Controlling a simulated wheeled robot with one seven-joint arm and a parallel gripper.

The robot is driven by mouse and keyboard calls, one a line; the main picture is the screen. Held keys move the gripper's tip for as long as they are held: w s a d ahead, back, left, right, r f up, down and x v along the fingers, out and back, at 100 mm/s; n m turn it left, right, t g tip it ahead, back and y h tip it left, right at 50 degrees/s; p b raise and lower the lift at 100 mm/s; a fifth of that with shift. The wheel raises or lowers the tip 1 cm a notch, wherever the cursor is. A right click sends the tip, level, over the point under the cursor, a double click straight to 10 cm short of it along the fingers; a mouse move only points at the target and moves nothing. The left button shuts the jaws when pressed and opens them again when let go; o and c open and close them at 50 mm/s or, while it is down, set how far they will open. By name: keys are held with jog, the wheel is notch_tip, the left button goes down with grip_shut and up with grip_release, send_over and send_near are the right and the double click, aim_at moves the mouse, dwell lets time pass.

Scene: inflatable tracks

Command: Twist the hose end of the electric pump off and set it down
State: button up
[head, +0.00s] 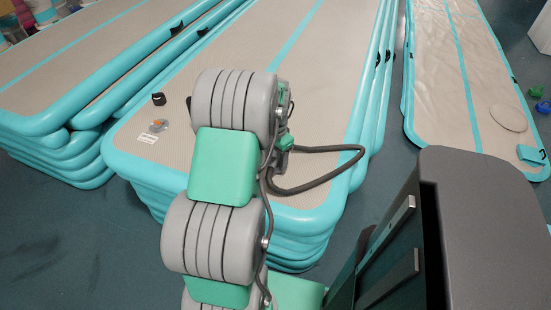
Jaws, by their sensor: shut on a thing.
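My grey and green arm fills the middle of the head view and hides my gripper, so its fingers and anything in them do not show. A dark grey hose or cable (340,149) loops out to the right from behind the arm over the inflatable track (150,172); I cannot tell whether it is the pump's hose or my arm's own cable. The pump body cannot be made out. A round valve with an orange part (158,125) is set in the track's top, left of the arm. A small dark tip (189,103) shows at the arm's left edge; I cannot tell what it is.
A black cap (158,99) lies on the track near the valve. A white label (147,139) is beside the valve. More stacked tracks (60,135) stand at the left. Another track (478,130) lies at the right, with blue floor (392,155) between.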

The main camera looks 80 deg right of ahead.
jog(key=shift+f, duration=0.5)
jog(key=o, duration=1.5)
